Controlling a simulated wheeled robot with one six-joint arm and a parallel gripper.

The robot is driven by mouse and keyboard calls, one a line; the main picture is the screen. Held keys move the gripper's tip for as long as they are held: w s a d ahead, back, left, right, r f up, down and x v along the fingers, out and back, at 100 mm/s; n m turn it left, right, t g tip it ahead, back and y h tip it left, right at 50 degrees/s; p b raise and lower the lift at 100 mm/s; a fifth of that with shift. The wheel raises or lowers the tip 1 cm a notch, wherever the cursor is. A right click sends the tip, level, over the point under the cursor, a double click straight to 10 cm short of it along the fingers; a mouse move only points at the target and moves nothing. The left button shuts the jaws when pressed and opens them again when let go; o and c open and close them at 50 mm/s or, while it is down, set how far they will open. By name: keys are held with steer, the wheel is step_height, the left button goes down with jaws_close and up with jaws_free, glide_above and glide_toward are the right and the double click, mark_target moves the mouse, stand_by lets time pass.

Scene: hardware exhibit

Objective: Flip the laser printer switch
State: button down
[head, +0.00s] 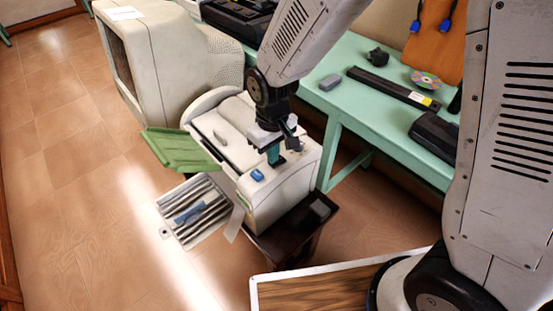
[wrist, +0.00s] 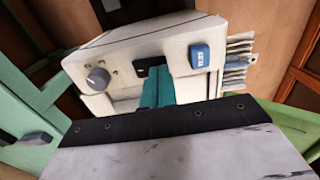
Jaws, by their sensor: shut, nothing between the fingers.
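The off-white laser printer (head: 290,185) stands in the middle of the head view, with a green tray at its left. The wrist view shows its panel (wrist: 125,45) with a blue switch-like part (wrist: 200,56) bearing pale marks, a grey round knob (wrist: 97,77), and a small dark part partly hidden behind my fingers. The blue part also shows in the head view (head: 257,175). My gripper (head: 273,158) is shut and empty, its teal fingers (wrist: 157,92) pointing at the panel between knob and blue part. Whether the fingertips touch the panel, I cannot tell.
A green tray (head: 180,150) sticks out at the printer's left, above a striped grey unit (head: 195,212) on the floor. A large old monitor (head: 170,60) stands behind. A mint-green table (head: 345,110) with several devices runs along the right. Floor at left is clear.

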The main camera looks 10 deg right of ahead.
steer(key=shift+f, duration=0.5)
steer(key=shift+r, duration=3.55)
steer(key=s+d+r+m, duration=0.3)
steer(key=s+d+r, duration=0.5)
steer(key=s+d, duration=0.1)
steer(key=s+d+r+m+t, duration=0.1)
steer(key=s+d+r+m, duration=0.2)
steer(key=s+d+r, duration=0.5)
steer(key=s+d, duration=0.2)
steer(key=d, duration=0.1)
steer(key=shift+s+d+r+m, duration=0.25)
steer(key=shift+d+r+m, duration=0.05)
steer(key=shift+d+m, duration=0.1)
